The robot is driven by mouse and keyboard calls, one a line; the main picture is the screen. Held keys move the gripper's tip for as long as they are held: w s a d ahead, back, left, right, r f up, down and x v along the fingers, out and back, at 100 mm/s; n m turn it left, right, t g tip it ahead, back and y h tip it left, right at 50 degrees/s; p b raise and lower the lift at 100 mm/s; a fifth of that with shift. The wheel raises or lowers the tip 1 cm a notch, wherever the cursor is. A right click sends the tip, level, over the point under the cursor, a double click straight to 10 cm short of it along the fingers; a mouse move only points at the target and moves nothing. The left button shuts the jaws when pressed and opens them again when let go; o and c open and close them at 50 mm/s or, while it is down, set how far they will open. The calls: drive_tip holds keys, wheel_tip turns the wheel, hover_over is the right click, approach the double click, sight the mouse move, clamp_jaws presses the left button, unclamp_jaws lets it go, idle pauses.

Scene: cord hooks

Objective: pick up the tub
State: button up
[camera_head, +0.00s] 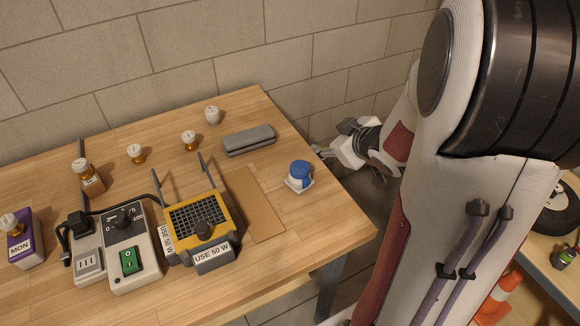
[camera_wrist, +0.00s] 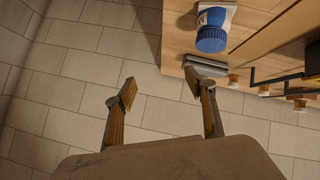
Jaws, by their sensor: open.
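A small tub (camera_head: 299,172) with a blue lid and a white and blue body stands on a small white square dish (camera_head: 299,185) near the right edge of the wooden table. The tub also shows at the top of the wrist view (camera_wrist: 211,39), with its blue end toward the camera. My gripper (camera_head: 318,150) is just past the table's right edge, to the right of and behind the tub, and touches nothing that I can see. In the wrist view its two fingers (camera_wrist: 160,86) are spread apart and empty, with the floor or wall between them.
A grey case (camera_head: 248,139) lies behind the tub, and a flat brown mat (camera_head: 256,204) to its left. A yellow-framed device (camera_head: 200,220), a grey control box (camera_head: 131,248) and a purple box (camera_head: 22,240) stand farther left. Several small knob-topped pieces stand at the back.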

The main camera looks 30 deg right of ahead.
sight(305, 168)
drive_tip(key=f+y, duration=0.1)
drive_tip(key=f, duration=0.1)
drive_tip(key=s+a+f+t+y, duration=0.1)
drive_tip(key=f+y, duration=0.1)
drive_tip(key=s+a+f+n+y, duration=0.1)
drive_tip(key=f+y, duration=0.1)
drive_tip(key=shift+a+f+t, duration=0.15)
drive_tip(key=shift+f+t, duration=0.05)
drive_tip(key=shift+t, duration=0.1)
drive_tip(key=shift+s+a+f+t+y, duration=0.2)
drive_tip(key=shift+s+a+t+y, duration=0.1)
drive_tip(key=shift+s+a+y, duration=0.55)
drive_tip(key=shift+d, duration=0.1)
drive_tip(key=shift+x, duration=1.3)
